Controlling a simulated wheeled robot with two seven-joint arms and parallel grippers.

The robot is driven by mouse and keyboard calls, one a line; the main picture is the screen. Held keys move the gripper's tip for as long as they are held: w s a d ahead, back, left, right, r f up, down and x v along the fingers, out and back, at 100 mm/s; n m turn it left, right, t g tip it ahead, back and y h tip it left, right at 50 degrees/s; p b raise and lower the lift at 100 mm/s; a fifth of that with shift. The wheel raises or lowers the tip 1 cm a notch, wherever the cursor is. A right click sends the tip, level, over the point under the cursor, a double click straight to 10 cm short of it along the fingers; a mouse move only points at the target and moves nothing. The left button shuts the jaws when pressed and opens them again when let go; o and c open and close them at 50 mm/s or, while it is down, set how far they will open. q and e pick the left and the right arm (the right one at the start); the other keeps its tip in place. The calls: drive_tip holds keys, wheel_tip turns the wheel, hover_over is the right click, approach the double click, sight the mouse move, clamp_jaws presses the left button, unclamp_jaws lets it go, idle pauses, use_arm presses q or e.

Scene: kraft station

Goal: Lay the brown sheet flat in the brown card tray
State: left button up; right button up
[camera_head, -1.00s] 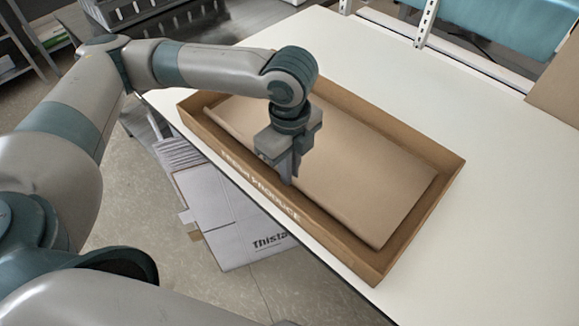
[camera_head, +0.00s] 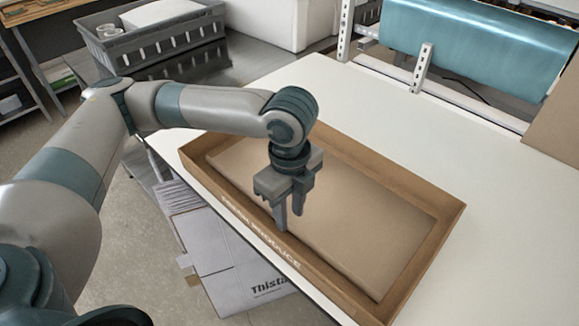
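The brown sheet (camera_head: 350,232) lies inside the brown card tray (camera_head: 445,226) on the white table. It looks flat, with its edges within the tray walls. A strip of tray floor shows along the right end. My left gripper (camera_head: 290,218) is over the sheet near the tray's front wall, pointing down. Its two fingers are apart with nothing visible between them. Whether the fingertips touch the sheet is hard to tell. The gripper and wrist hide part of the sheet's middle. My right gripper is not in view.
The white table (camera_head: 480,180) is clear behind and right of the tray. A blue roll (camera_head: 470,45) on a metal frame stands at the back. A grey crate (camera_head: 150,45) is at the back left. Flat white cartons (camera_head: 235,265) are below the table's front edge.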

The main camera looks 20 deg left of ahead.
use_arm(q)
wheel_tip(320, 180, up, 16)
drive_tip(key=b, duration=0.1)
drive_tip(key=shift+f+b, duration=0.15)
drive_tip(key=shift+b, duration=0.2)
drive_tip(key=shift+s, duration=0.1)
idle(0.4)
